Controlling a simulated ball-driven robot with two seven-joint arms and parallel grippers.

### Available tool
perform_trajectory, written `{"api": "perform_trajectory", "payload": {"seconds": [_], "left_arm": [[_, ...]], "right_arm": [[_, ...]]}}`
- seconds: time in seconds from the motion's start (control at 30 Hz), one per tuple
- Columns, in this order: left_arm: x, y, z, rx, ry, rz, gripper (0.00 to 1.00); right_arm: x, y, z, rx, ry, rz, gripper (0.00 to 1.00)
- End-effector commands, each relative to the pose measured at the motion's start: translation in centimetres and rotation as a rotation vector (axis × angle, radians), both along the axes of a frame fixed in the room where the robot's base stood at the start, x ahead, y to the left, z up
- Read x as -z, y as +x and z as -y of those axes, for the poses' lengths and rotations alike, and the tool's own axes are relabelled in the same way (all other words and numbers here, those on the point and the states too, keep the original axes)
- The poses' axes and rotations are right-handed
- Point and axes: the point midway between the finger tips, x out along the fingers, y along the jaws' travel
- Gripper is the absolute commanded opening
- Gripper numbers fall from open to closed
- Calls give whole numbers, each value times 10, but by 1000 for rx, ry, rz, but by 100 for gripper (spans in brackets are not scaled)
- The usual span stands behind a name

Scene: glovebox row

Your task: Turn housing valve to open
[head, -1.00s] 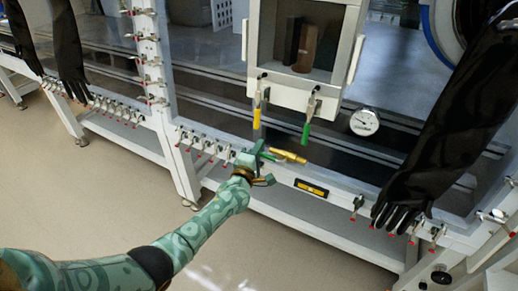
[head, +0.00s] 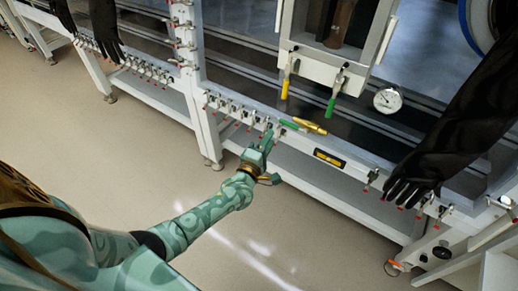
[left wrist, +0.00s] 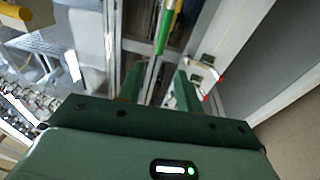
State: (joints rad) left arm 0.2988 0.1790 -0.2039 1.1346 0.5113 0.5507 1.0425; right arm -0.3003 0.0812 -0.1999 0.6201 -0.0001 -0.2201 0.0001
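The housing valve is a brass body (head: 311,126) with a green lever (head: 289,125), on the white front rail of the glovebox. The lever points left, roughly in line with the body. In the left wrist view the green lever (left wrist: 163,35) shows at the top, beyond and between the finger tips. My left gripper (head: 272,160) is open and empty, just in front of and below the lever; in the head view they look close but apart. Its two green fingers also show in the left wrist view (left wrist: 159,78). My right gripper is out of view.
A yellow-handled clamp (head: 287,88) and a green-handled clamp (head: 332,105) hang above the valve. A gauge (head: 387,100) and black glove (head: 440,140) are to the right. A yellow level (head: 329,158) sits on the rail. Floor (head: 150,155) in front is clear.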

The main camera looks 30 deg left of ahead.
Motion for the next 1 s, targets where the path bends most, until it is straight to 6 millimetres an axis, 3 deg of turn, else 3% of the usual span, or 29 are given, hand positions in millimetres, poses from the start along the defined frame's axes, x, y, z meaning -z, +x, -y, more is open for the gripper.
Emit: {"api": "perform_trajectory", "payload": {"seconds": [0.1,0.3,1.0], "left_arm": [[-1,-25,2,0,2,0,35],[4,-46,4,0,1,-1,35],[5,-48,4,0,1,-1,35]], "right_arm": [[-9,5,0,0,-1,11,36],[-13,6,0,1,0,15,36],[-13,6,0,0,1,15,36]]}}
